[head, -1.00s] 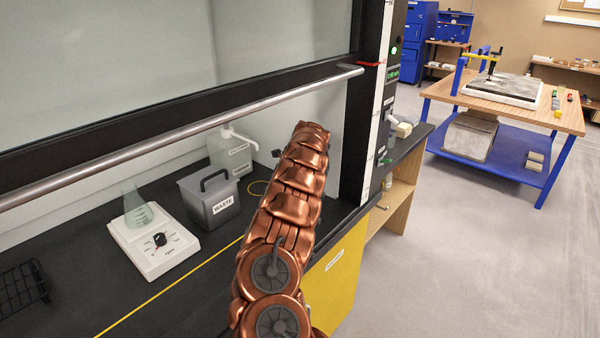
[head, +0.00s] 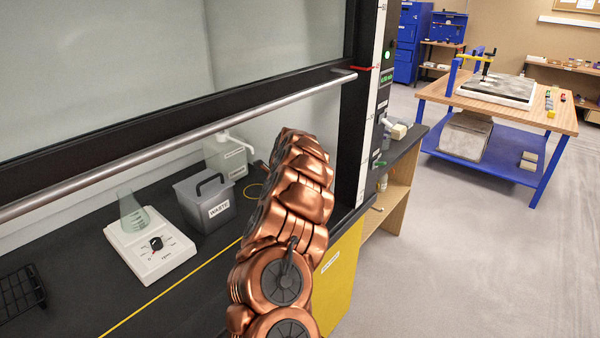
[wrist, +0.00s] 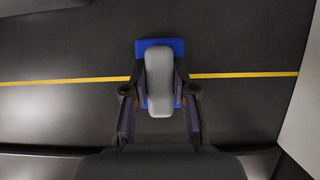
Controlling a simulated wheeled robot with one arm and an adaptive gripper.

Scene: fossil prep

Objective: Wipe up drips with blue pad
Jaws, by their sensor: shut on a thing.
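In the wrist view a blue pad (wrist: 178,45) with a rounded grey grip (wrist: 159,78) on top sits between the two fingers of my gripper (wrist: 160,92). The fingers are closed on the grey grip. The pad is over the black worktop, across the yellow line (wrist: 235,75). I cannot tell whether it touches the surface. No drips can be made out in either view. In the head view my copper arm hides the gripper and the pad.
In the head view a flask (head: 132,212) stands on a white stirrer plate (head: 150,248). A grey waste bin (head: 207,203) and a pump bottle (head: 226,157) stand behind. A black wire rack (head: 18,288) is at left. The raised sash bar (head: 190,138) crosses above the worktop.

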